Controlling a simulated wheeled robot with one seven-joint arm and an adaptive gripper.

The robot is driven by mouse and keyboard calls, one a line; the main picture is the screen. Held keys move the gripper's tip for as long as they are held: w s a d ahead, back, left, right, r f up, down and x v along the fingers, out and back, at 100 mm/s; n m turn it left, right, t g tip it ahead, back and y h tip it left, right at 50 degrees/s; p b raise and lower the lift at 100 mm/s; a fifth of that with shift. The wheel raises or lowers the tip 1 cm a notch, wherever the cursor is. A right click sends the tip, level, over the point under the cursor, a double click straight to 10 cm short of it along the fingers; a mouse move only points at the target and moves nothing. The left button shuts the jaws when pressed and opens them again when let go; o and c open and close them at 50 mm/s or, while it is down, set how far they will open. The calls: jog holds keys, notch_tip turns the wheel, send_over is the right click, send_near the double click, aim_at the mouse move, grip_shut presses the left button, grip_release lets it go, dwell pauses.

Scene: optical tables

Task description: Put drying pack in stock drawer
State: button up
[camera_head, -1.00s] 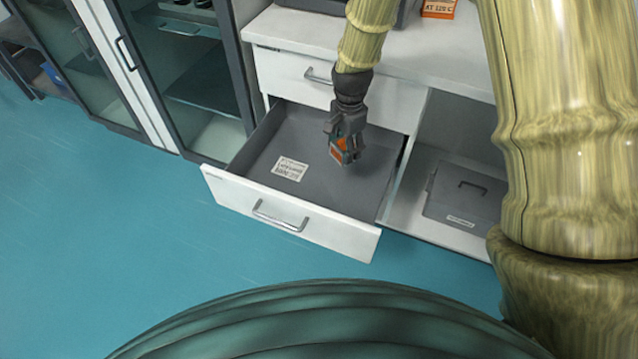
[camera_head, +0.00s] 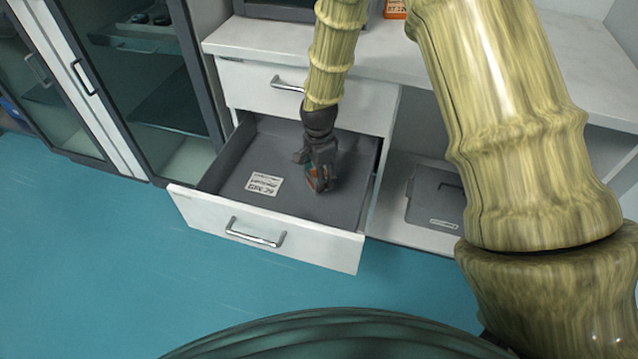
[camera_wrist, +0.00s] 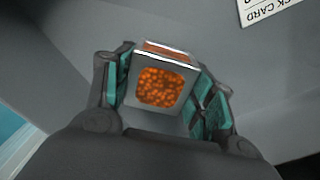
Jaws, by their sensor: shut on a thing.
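The drying pack (camera_wrist: 160,85), a small grey-white pack with a window of orange beads, sits between the green finger pads in the wrist view. My gripper (camera_head: 318,180) is shut on it; the wrist view shows both fingers (camera_wrist: 165,100) against its sides. In the head view only a bit of orange shows at the fingertips. The stock drawer (camera_head: 225,185) is pulled open, with a grey inside and white front. My gripper points down inside the drawer's outline, right of the middle. I cannot tell whether the pack touches the drawer floor.
A white label card (camera_head: 264,184) lies on the drawer floor, left of my gripper. A shut drawer with a handle (camera_head: 287,86) is above. A grey lidded box (camera_head: 436,197) stands in the open bay at right. Glass-door cabinets (camera_head: 150,90) stand at left.

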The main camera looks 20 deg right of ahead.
jog(key=shift+f, duration=1.7)
jog(key=shift+f, duration=0.1)
jog(key=o, duration=1.2)
notch_tip(320, 180, up, 12)
jog(key=shift+r+p, duration=0.1)
jog(key=shift+p, duration=0.7)
